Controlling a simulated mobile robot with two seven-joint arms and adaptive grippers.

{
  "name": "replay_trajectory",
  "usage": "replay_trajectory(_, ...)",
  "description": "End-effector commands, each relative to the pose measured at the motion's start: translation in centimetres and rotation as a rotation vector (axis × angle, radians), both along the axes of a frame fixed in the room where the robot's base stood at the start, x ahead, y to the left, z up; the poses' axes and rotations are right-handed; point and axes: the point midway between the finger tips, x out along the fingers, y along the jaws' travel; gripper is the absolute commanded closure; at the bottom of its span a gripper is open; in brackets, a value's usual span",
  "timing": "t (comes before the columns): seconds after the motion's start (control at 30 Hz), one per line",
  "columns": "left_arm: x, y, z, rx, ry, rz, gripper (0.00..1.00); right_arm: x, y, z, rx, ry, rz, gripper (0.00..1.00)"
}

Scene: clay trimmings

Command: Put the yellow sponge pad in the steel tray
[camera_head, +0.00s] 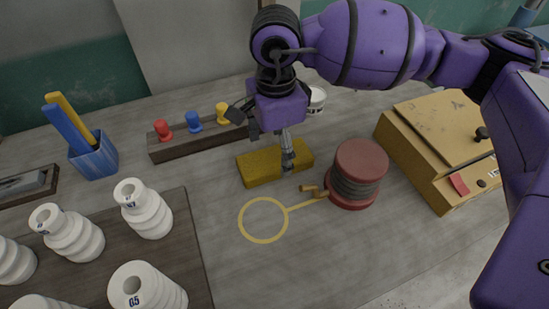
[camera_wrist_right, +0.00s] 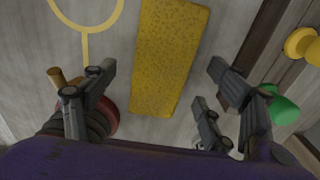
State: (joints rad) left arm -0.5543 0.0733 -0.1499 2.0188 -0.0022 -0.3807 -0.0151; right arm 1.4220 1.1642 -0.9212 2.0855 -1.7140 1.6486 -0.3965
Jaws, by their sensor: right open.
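The yellow sponge pad (camera_head: 258,169) lies flat on the grey table in the head view, partly covered by a finger of my right gripper (camera_head: 268,138). In the right wrist view the yellow sponge pad (camera_wrist_right: 168,55) runs from the top edge down between the spread fingers of my right gripper (camera_wrist_right: 160,85), with bare table showing on both sides of it. My right gripper is open and empty, just above the pad; I cannot tell whether a finger touches it. I see no clear steel tray. My left gripper is out of view.
A red spool (camera_head: 362,160) stands close right of the pad. A dark peg rack (camera_head: 175,150) is behind it, a yellow box (camera_head: 415,150) at right. White ridged pieces (camera_head: 150,215) stand on a board at left. A dark frame (camera_head: 40,192) holds something grey.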

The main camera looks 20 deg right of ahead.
Motion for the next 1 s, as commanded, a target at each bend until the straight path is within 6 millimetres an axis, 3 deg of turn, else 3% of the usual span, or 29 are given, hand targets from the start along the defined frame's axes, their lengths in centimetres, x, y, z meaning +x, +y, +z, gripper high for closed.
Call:
replay_trajectory(0.17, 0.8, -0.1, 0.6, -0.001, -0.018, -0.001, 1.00, 0.0, 0.0, -1.9, 0.000, 0.000, -0.001, 0.22)
replay_trajectory(0.43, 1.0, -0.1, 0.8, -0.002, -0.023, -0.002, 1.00, 0.0, 0.0, -2.2, 0.000, -0.001, 0.000, 0.23)
replay_trajectory(0.8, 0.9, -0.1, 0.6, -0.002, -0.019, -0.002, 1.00, 0.0, 0.0, -2.1, 0.000, -0.001, 0.000, 0.72)
replay_trajectory(1.0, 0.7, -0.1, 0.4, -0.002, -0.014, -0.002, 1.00, 0.0, 0.0, -2.1, 0.000, -0.002, 0.000, 0.76)
